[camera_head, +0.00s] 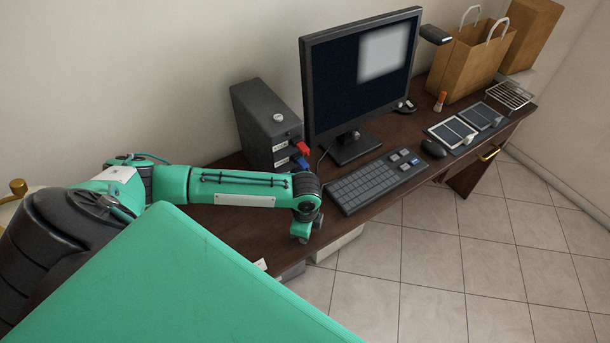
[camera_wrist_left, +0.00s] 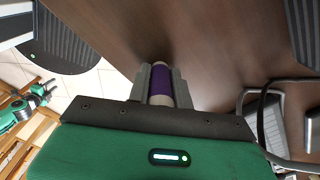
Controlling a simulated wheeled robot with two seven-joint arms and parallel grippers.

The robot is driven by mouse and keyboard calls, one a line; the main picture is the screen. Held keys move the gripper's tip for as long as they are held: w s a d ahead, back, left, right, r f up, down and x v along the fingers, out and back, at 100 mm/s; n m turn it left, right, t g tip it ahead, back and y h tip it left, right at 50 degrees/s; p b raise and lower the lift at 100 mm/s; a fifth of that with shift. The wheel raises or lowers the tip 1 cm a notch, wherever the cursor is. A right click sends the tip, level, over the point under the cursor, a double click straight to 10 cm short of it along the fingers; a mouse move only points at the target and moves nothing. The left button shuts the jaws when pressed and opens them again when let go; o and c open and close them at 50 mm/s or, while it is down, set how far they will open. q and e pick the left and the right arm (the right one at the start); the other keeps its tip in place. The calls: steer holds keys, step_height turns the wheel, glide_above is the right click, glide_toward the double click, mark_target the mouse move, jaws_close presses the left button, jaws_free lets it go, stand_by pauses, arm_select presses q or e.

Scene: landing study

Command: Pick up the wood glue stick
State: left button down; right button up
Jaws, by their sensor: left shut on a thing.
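The wood glue stick (camera_wrist_left: 162,82), a pale cylinder with a purple band, is between the fingers of my left gripper (camera_wrist_left: 161,84) in the left wrist view. The fingers are shut on its sides. The brown desk surface (camera_wrist_left: 215,50) shows beyond it. In the head view, my left gripper (camera_head: 303,235) points down by the desk's front edge, left of the keyboard; the stick cannot be made out there. A green arm end, apparently my right gripper (camera_wrist_left: 47,90), shows small at the left of the wrist view, too small to tell its jaws.
The keyboard (camera_head: 376,181), monitor (camera_head: 360,70) and dark file box (camera_head: 266,120) stand close to my left arm. Tablets (camera_head: 452,132), a mouse (camera_head: 433,148), an orange-topped item (camera_head: 440,101) and a paper bag (camera_head: 468,62) are farther right. The tiled floor (camera_head: 440,260) in front is clear.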

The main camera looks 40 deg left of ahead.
arm_select(q)
steer(key=shift+r, duration=0.1)
step_height(320, 180, up, 20)
steer(key=b, duration=0.1)
stand_by(0.4)
